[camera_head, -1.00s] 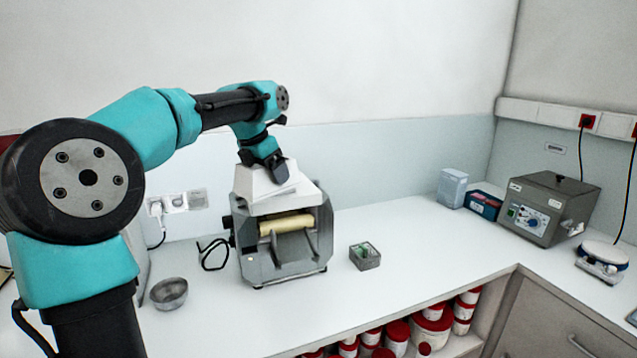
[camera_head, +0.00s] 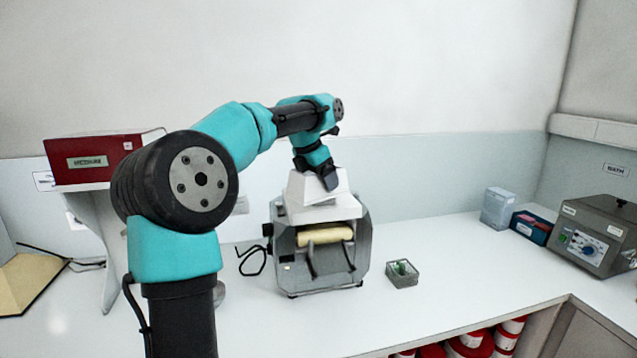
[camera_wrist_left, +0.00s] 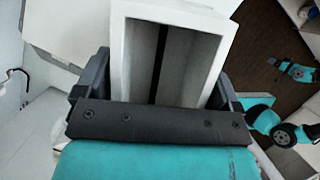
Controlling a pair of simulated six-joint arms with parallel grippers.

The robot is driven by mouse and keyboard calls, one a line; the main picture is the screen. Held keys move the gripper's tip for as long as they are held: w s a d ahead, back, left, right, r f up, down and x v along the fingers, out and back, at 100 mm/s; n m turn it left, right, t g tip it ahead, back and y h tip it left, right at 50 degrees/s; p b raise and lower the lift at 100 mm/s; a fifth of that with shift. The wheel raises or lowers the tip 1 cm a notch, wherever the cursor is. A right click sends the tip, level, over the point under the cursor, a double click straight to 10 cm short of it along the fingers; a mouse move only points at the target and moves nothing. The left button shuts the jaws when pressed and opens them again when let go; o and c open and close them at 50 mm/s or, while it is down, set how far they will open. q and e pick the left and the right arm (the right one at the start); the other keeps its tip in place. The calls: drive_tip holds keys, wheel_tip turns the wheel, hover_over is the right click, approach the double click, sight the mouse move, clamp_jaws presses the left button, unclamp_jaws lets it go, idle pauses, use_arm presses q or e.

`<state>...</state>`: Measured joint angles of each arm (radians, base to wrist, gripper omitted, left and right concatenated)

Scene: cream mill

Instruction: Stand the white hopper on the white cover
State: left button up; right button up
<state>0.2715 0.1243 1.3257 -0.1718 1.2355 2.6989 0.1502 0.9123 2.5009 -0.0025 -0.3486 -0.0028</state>
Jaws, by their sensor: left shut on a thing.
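The white hopper (camera_head: 303,187) is in my left gripper (camera_head: 329,180), above the mill. In the left wrist view the hopper (camera_wrist_left: 122,60) is an open white box with a dark slot inside, between the two dark fingers of my left gripper (camera_wrist_left: 160,90). The white cover (camera_head: 335,213) lies on top of the grey mill (camera_head: 300,270), right under the hopper. The hopper looks close to upright. I cannot tell whether it touches the cover, as the two white parts merge and the gripper hides some of the hopper. My right gripper is not in view.
A cream roller (camera_head: 325,236) shows in the mill's front. A small grey tray (camera_head: 402,274) with green things stands to its right. A grey bath unit (camera_head: 597,235) and a blue box (camera_head: 531,226) stand at the far right. The white bench (camera_head: 450,240) between is clear.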

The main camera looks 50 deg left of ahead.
use_arm(q)
drive_tip(key=w+a, duration=0.2)
drive_tip(key=a, duration=0.1)
drive_tip(key=w+a, duration=0.3)
drive_tip(key=w+a+f, duration=0.1)
drive_tip(key=w+a, duration=0.2)
drive_tip(key=shift+a, duration=0.1)
drive_tip(key=shift+f, duration=0.15)
drive_tip(key=shift+f, duration=1.65)
drive_tip(key=shift+f, duration=0.1)
drive_tip(key=o, duration=0.8)
drive_tip(key=shift+c, duration=0.2)
drive_tip(key=v, duration=1.2)
